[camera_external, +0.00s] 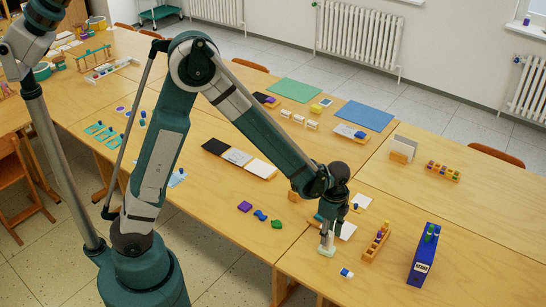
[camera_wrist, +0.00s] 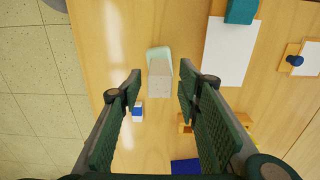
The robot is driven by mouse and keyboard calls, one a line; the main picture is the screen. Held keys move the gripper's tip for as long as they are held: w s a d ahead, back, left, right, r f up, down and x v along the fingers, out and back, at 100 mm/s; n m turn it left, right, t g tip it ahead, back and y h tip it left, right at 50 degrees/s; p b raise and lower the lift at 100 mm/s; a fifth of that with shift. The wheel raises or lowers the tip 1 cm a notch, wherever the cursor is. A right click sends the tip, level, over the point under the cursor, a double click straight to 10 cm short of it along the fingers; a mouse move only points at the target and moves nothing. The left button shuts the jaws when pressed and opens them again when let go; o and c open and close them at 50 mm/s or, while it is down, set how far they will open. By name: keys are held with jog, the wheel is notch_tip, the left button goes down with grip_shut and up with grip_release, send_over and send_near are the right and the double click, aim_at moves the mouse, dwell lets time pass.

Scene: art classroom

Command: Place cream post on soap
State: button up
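The cream post (camera_wrist: 160,82) is a pale speckled block. It stands on the pale green soap (camera_wrist: 157,53), whose far end shows beyond it in the wrist view. In the external view, the post (camera_external: 326,240) looks upright on the soap (camera_external: 326,252), near the table's front edge. My gripper (camera_wrist: 160,72) is open, with one finger on each side of the post and a visible gap to both. In the external view my gripper (camera_external: 328,224) is just above the post. The post's underside contact with the soap is hidden.
A small blue-and-white block (camera_external: 346,272) lies nearby at the front. A wooden rack with pegs (camera_external: 376,243) and a blue box (camera_external: 422,255) stand to the right. White paper (camera_wrist: 230,52) lies beside the soap. The table edge is close on the wrist view's left.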

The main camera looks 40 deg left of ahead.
notch_tip(320, 180, up, 8)
jog(key=shift+r+p, duration=0.1)
jog(key=shift+p, duration=0.45)
dwell(0.5)
jog(key=shift+a+r, duration=0.15)
jog(key=shift+a, duration=0.1)
jog(key=s+a+r+n+t+h, duration=0.15)
jog(key=a+r+n, duration=0.25)
jog(key=a+r, duration=0.55)
jog(key=s+a+r+n+t, duration=0.15)
jog(key=a+r+n, duration=0.4)
jog(key=a, duration=0.65)
jog(key=s+a+r+n+t, duration=0.2)
jog(key=s+a+n, duration=0.2)
jog(key=a, duration=0.5)
jog(key=s+a+r+n+t+y, duration=0.1)
jog(key=s+a+n, duration=0.3)
jog(key=a, duration=0.5)
jog(key=shift+s+r+t, duration=0.6)
jog(key=shift+s+r, duration=0.25)
jog(key=shift+s, duration=0.35)
